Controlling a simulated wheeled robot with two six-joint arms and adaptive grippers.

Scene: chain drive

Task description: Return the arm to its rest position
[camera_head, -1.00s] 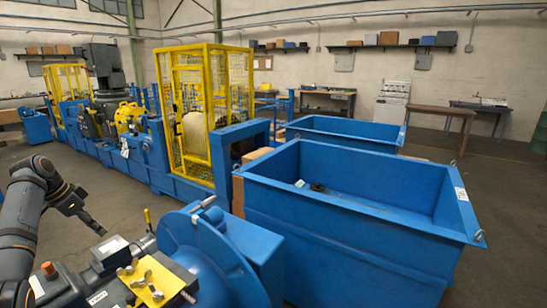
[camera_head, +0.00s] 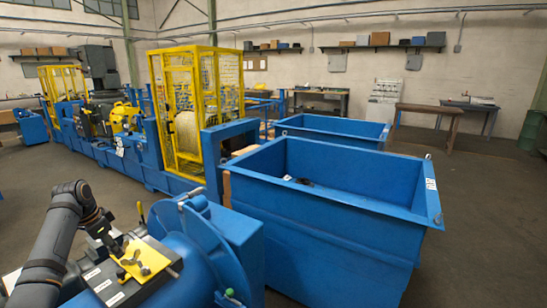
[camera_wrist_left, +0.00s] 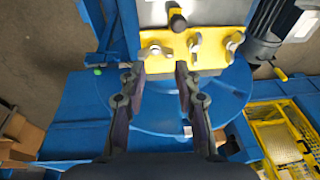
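My left arm (camera_head: 50,240) comes in from the lower left in the head view, bent at a raised joint. My left gripper (camera_head: 112,243) points down beside the yellow plate (camera_head: 143,262) on the blue machine. In the left wrist view, its two dark fingers (camera_wrist_left: 161,76) stand apart with nothing between them. Their tips appear close to the edge of the yellow plate (camera_wrist_left: 205,57), which carries several wing nuts (camera_wrist_left: 194,43). I cannot tell whether they touch it. My right gripper is in neither view.
A blue machine housing with a round flange (camera_head: 215,245) stands close on the right of the gripper. A large open blue bin (camera_head: 330,225) stands beyond it. A yellow cage (camera_head: 180,120) rises from the blue line behind. Grey floor lies open at the left.

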